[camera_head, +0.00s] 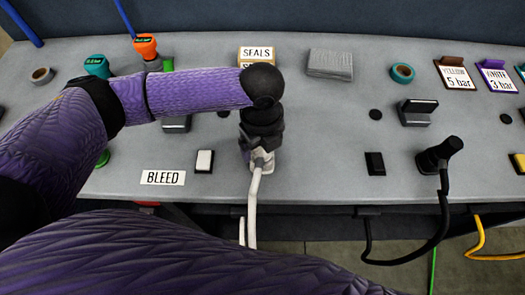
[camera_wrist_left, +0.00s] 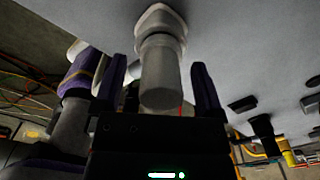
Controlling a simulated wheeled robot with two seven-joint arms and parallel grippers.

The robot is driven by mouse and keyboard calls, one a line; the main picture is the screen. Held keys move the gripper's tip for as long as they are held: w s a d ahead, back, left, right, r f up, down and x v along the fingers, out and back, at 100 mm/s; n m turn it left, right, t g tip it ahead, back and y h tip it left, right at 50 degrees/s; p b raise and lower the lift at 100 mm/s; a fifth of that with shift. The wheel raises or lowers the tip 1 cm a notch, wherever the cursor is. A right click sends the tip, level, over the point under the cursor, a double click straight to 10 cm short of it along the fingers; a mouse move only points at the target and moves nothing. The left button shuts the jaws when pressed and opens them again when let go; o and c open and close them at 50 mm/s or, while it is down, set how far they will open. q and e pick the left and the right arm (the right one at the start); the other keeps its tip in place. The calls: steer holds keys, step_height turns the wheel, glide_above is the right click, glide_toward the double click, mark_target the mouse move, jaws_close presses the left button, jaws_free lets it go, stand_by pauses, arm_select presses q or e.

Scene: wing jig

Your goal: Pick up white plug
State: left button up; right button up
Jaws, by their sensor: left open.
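The white plug (camera_head: 262,163) sits at the front edge of the grey bench in the head view, with a white cable hanging from it. My left gripper (camera_head: 261,146) is directly over it and hides most of it. In the left wrist view, the plug (camera_wrist_left: 161,75) stands between the two open fingers of my left gripper (camera_wrist_left: 158,92), which are on either side of it. A gap shows on the right side; contact on the left side is unclear. My right gripper is not seen.
A black plug (camera_head: 438,155) with a black cable stands to the right. A white switch (camera_head: 204,161) and the BLEED label (camera_head: 163,178) lie left of the white plug, and a black switch (camera_head: 375,163) to its right. A grey block (camera_head: 330,64) lies behind.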

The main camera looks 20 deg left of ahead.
arm_select(q)
steer(key=shift+f, duration=0.15)
steer(key=shift+c, duration=0.3)
jaws_close()
step_height(320, 180, up, 10)
steer(key=p, duration=0.3)
steer(key=shift+w+r, duration=0.1)
steer(key=shift+r, duration=0.1)
step_height(320, 180, up, 3)
steer(key=p, duration=0.4)
steer(key=shift+f+p, duration=0.15)
steer(key=shift+p, duration=0.15)
steer(key=shift+f, duration=0.1)
